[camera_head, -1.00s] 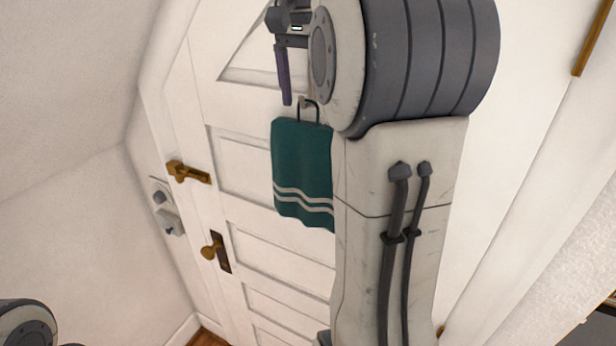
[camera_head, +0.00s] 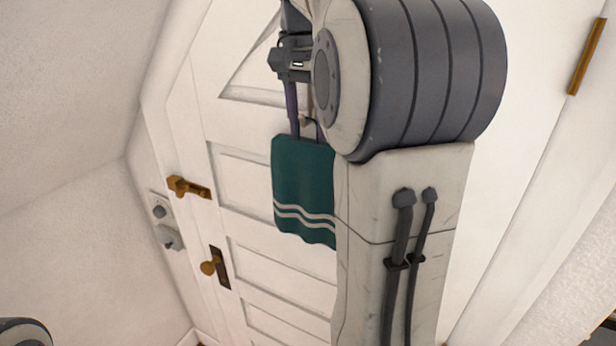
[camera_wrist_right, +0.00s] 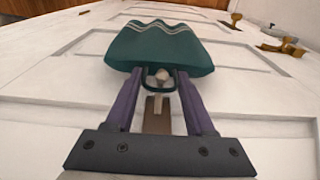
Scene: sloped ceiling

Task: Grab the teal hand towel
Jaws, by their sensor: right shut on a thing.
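The teal hand towel (camera_head: 303,185) has two pale stripes near its lower edge and hangs against the white door, its right edge hidden by my right arm. My right gripper (camera_head: 308,136) is above it, its purple fingers reaching down to the towel's top edge. In the right wrist view, the towel (camera_wrist_right: 160,48) spans across the fingertips, and the right gripper (camera_wrist_right: 158,76) is shut on its top part, one finger each side of the dark hanging loop (camera_wrist_right: 146,86). A small hook knob shows inside the loop. My left gripper is out of view.
The white panelled door (camera_head: 265,180) lies behind the towel. A grey switch fitting (camera_head: 170,237) is on the wall. The sloped ceiling closes in at upper left.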

